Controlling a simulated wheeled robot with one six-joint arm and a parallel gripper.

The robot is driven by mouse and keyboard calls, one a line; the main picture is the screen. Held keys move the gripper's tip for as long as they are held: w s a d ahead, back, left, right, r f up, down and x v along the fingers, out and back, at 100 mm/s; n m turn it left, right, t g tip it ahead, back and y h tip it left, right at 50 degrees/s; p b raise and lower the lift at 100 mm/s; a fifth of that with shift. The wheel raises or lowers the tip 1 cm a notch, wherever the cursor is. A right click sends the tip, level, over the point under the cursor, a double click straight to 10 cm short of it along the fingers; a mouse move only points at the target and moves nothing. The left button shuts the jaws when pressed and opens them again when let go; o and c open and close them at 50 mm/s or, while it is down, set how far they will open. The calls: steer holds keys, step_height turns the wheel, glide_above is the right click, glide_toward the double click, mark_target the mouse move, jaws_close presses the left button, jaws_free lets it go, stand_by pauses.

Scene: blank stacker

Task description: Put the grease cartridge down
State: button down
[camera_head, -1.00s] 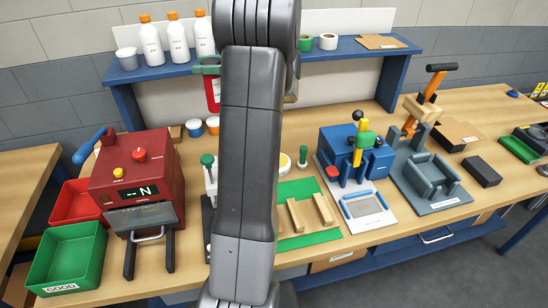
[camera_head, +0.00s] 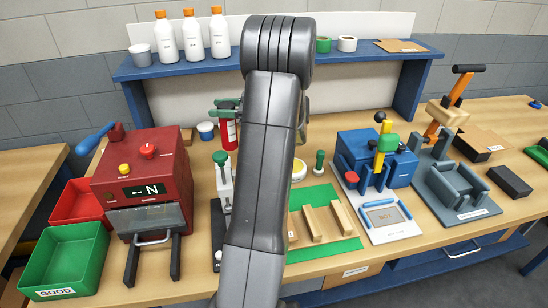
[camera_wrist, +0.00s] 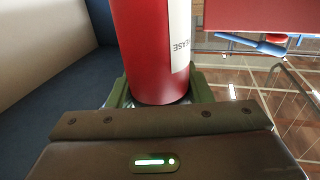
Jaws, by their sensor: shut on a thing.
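The grease cartridge (camera_head: 228,134) is a red cylinder with a white label. It also fills the upper middle of the wrist view (camera_wrist: 145,45), where part of the word "GREASE" shows. My gripper (camera_head: 226,108) is shut on it, with green fingers on either side, also seen in the wrist view (camera_wrist: 160,92). In the head view the cartridge looks upright, just left of my arm and in front of the blue shelf (camera_head: 170,70). My arm hides part of the gripper. Whether its lower end touches anything I cannot tell.
A green mat (camera_head: 330,248) with wooden blocks (camera_head: 312,224) lies right of my arm. A red machine (camera_head: 145,175) and green bin (camera_head: 65,262) stand left. A green-knobbed fixture (camera_head: 222,180) is close below the cartridge. Blue (camera_head: 375,155) and grey fixtures (camera_head: 457,187) stand right.

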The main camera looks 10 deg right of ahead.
mark_target(226, 136)
step_height(226, 136, down, 10)
steer(key=shift+r+p, duration=0.15)
steer(key=shift+p, duration=0.4)
steer(key=shift+f, duration=0.25)
steer(key=c, duration=0.7)
jaws_free()
steer(key=shift+r, duration=0.15)
steer(key=shift+r, duration=0.15)
steer(key=v, duration=0.7)
steer(key=shift+s+d, duration=0.15)
steer(key=shift+d, duration=0.05)
